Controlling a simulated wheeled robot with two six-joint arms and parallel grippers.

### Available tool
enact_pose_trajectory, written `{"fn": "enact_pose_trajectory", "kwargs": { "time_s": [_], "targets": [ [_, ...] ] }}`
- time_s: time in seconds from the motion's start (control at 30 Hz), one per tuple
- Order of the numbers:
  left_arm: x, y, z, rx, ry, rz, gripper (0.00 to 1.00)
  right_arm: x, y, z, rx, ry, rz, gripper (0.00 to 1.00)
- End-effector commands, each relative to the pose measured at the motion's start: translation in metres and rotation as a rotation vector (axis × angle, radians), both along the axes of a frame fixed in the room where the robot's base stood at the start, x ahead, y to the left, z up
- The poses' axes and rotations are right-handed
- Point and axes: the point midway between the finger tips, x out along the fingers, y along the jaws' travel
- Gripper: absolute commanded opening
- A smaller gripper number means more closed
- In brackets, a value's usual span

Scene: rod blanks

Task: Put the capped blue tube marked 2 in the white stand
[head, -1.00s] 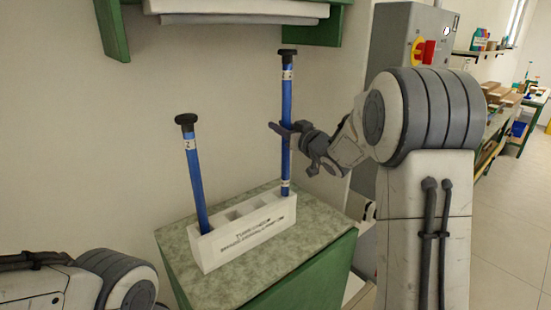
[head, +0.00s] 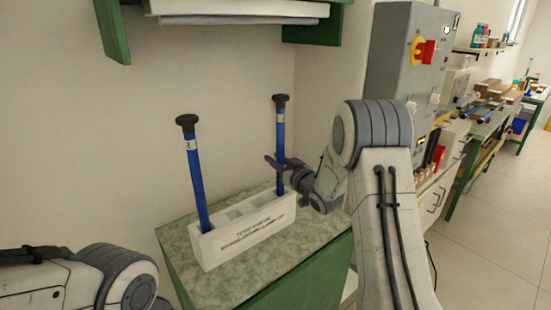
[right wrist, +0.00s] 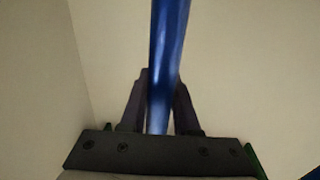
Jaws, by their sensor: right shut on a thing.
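A blue tube (head: 281,132) with a black cap stands upright at the right end of the white stand (head: 242,245), its lower end inside the rightmost compartment. My right gripper (head: 277,166) is shut on this tube at mid-height. In the right wrist view the tube (right wrist: 166,60) runs between the two fingers (right wrist: 161,95). A second blue capped tube (head: 196,175) leans slightly in the leftmost compartment. It has a white label that seems to show a 2. The held tube's label mark is too small to read. My left gripper is out of view.
The stand sits on a green-grey speckled bench top (head: 180,242). A shelf with green brackets (head: 115,30) hangs above. A grey control box (head: 400,50) with a red and yellow switch is at right. The stand's middle compartments look empty.

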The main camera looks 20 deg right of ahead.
Motion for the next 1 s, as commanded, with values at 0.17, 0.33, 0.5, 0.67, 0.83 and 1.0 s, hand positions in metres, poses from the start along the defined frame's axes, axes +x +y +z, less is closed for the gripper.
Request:
{"fn": "enact_pose_trajectory", "kwargs": {
  "time_s": [0.17, 0.33, 0.5, 0.67, 0.83, 1.0],
  "targets": [
    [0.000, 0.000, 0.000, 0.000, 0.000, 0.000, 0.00, 0.000, 0.000, 0.000, 0.000, -0.001, 0.000, 0.00],
    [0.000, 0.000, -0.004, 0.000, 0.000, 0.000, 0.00, 0.000, 0.000, -0.003, 0.000, -0.001, 0.001, 0.37],
    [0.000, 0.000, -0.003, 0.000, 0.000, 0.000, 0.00, 0.000, 0.000, -0.002, 0.000, 0.000, 0.001, 0.60],
    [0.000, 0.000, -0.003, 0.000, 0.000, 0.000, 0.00, 0.000, 0.000, -0.002, 0.000, 0.000, 0.001, 0.60],
    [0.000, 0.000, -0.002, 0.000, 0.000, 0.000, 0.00, -0.004, -0.001, 0.000, 0.000, 0.000, 0.000, 0.60],
    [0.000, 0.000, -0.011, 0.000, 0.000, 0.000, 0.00, -0.034, -0.009, -0.001, 0.000, -0.001, -0.003, 0.60]
  ]
}}
